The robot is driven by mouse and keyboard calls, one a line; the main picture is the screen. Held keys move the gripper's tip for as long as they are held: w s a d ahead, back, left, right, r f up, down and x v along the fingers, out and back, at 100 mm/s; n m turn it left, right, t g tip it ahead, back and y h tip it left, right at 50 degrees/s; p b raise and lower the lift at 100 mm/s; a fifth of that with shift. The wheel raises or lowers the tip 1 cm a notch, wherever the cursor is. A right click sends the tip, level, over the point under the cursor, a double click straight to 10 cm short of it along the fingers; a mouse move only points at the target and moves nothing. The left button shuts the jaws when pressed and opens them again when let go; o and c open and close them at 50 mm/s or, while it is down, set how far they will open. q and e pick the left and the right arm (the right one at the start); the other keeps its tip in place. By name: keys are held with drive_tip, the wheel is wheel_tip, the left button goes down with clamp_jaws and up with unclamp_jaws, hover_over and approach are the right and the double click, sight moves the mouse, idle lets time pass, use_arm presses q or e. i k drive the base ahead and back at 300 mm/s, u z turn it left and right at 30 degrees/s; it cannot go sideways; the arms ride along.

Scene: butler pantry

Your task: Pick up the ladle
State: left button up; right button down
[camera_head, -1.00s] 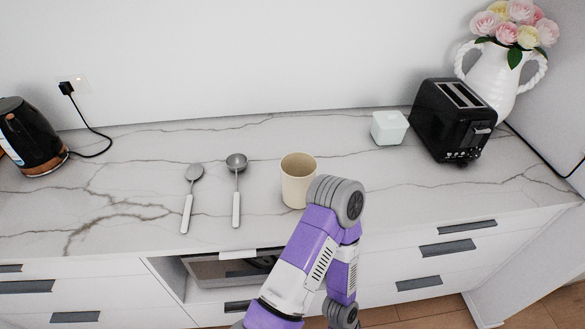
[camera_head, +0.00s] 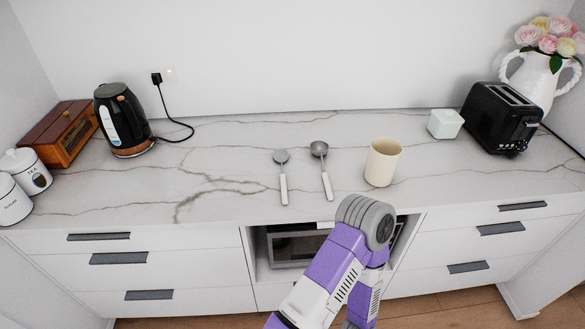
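The ladle (camera_head: 326,178) lies on the marble counter, with its round grey bowl toward the wall and its white handle toward the front edge. A spoon (camera_head: 283,182) with a flatter grey head and white handle lies just left of it, apart from it. A cream cup (camera_head: 383,162) stands upright to the right of the ladle. A purple and white arm link of mine rises at the bottom, in front of the counter, below the ladle and cup. Neither gripper shows in the head view.
A black kettle (camera_head: 123,122), a wooden box (camera_head: 62,135) and white canisters (camera_head: 26,170) stand at the left. A small white block (camera_head: 445,123), a black toaster (camera_head: 502,118) and a flower vase (camera_head: 533,77) stand at the right. The counter (camera_head: 225,165) between kettle and spoon is clear.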

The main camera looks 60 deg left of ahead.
sight(319, 148)
drive_tip(key=u, duration=1.1)
